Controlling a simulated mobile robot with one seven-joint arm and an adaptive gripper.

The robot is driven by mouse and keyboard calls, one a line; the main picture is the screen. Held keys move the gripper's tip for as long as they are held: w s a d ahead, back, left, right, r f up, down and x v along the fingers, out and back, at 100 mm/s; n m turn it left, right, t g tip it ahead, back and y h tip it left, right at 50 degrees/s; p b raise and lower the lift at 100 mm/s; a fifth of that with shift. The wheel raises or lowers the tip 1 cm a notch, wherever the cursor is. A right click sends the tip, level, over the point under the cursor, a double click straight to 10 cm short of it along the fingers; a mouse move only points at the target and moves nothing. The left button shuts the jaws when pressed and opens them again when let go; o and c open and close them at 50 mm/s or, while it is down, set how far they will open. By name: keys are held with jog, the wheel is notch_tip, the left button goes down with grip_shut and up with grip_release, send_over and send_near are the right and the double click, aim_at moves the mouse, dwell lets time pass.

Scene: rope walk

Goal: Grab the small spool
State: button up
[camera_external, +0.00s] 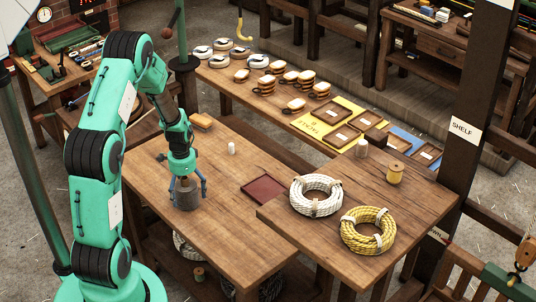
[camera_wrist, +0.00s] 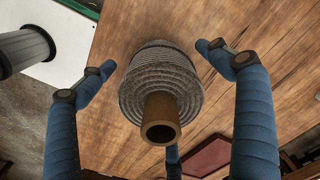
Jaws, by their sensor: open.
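A spool wound with grey cord (camera_wrist: 160,75), with a brown tubular core, stands on the wooden table and fills the middle of the wrist view. In the external view the grey spool (camera_external: 186,200) is on the left part of the table, partly hidden by my fingers. My gripper (camera_external: 187,188) points down over it. In the wrist view my gripper (camera_wrist: 155,60) is open, with blue fingers spread to either side of the spool and a third finger below. Gaps show between the side fingertips and the cord.
A small white object (camera_external: 231,149) and a dark red tray (camera_external: 264,189) share the table (camera_external: 210,235). A white rope coil (camera_external: 316,194), a yellow rope coil (camera_external: 368,231) and a yellow spool (camera_external: 396,173) sit on the adjoining surface to the right. A brush-like block (camera_external: 201,122) lies at the back.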

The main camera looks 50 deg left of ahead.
aim_at(184, 186)
dwell(0.4)
jog(key=c, duration=1.5)
jog(key=shift+r, duration=0.15)
jog(key=shift+r, duration=0.55)
jog(key=shift+s+d+r+p, duration=0.15)
jog(key=shift+s+r+p, duration=0.15)
jog(key=shift+r, duration=0.3)
jog(key=shift+s+d+r+p, duration=0.15)
jog(key=shift+r+p, duration=0.15)
jog(key=shift+r, duration=0.3)
jog(key=s+d+r+p, duration=0.1)
jog(key=s+d, duration=0.7)
jog(key=s, duration=0.4)
jog(key=shift+s+d+r+p, duration=0.15)
jog(key=shift+p, duration=0.15)
